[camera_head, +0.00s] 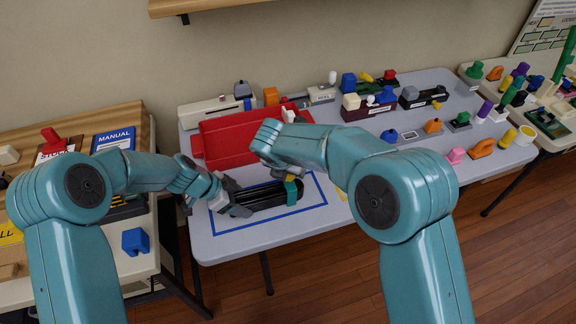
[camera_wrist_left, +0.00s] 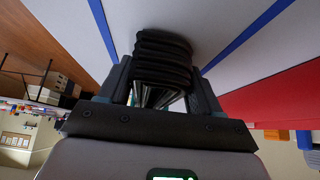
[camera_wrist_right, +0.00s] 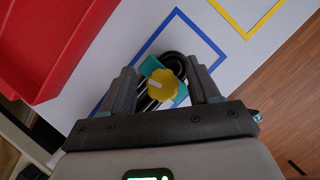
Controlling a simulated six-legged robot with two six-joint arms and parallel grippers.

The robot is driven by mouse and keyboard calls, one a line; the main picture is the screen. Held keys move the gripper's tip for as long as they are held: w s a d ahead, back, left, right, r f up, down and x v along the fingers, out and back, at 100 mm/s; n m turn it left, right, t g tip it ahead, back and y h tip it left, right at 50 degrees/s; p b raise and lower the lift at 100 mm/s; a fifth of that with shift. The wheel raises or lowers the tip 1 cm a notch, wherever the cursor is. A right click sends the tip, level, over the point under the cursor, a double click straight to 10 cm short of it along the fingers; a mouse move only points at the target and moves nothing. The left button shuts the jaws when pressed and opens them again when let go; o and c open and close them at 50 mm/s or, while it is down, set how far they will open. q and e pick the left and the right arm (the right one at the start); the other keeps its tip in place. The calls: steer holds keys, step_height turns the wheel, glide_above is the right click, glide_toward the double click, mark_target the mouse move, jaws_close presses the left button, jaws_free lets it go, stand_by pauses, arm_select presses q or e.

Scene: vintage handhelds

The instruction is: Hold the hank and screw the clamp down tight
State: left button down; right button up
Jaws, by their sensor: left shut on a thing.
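The hank (camera_head: 265,197) is a bundle of black cable lying inside a blue outlined rectangle on the grey table. My left gripper (camera_head: 231,199) is shut on its left end; in the left wrist view the black loops (camera_wrist_left: 163,52) sit between the fingers. A teal clamp (camera_head: 296,188) with a yellow knob (camera_wrist_right: 160,85) is around the hank near its right end. My right gripper (camera_wrist_right: 165,78) is over the clamp, its fingers apart on either side of the knob, with gaps visible. In the head view my right arm largely hides this gripper.
A red tray (camera_head: 226,143) stands just behind the hank. A yellow outline (camera_wrist_right: 247,15) lies to the right of the blue one. Several colourful handhelds and blocks crowd the table's back right. A side table with a blue manual (camera_head: 114,138) is at left.

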arm_select(q)
steer(key=shift+a, duration=0.1)
arm_select(e)
steer(key=shift+a+r, duration=0.15)
steer(key=shift+r, duration=0.3)
step_height(320, 180, up, 2)
steer(key=shift+r, duration=2.05)
arm_select(q)
steer(key=shift+c, duration=0.6)
jaws_free()
steer(key=shift+r, duration=0.1)
steer(key=shift+v, duration=3.65)
